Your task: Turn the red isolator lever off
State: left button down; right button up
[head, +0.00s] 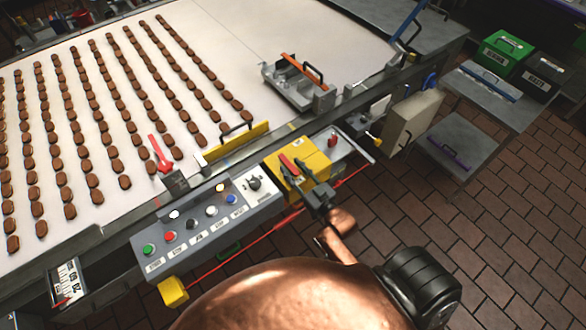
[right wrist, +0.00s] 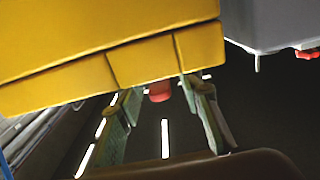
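A red lever (head: 289,165) sits on the yellow box (head: 313,155) at the right end of the control panel. My right gripper (head: 294,170) is at the near side of this box, with its fingers around the lever area. In the right wrist view, the two fingers (right wrist: 160,98) are spread apart below the yellow box (right wrist: 150,60). A red end (right wrist: 160,92) shows between the fingers, with gaps at both sides. Whether it touches either finger cannot be told. The rest of the lever is hidden by the box in that view. My left gripper is not in view.
The grey button panel (head: 206,222) stands left of the yellow box. A red cord (head: 245,245) runs along its front. A grey box with a red knob (head: 332,140) is to the right. Another red lever (head: 159,153) stands by the conveyor (head: 230,40).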

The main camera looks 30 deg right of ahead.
jog(key=shift+c, duration=0.6)
grip_shut()
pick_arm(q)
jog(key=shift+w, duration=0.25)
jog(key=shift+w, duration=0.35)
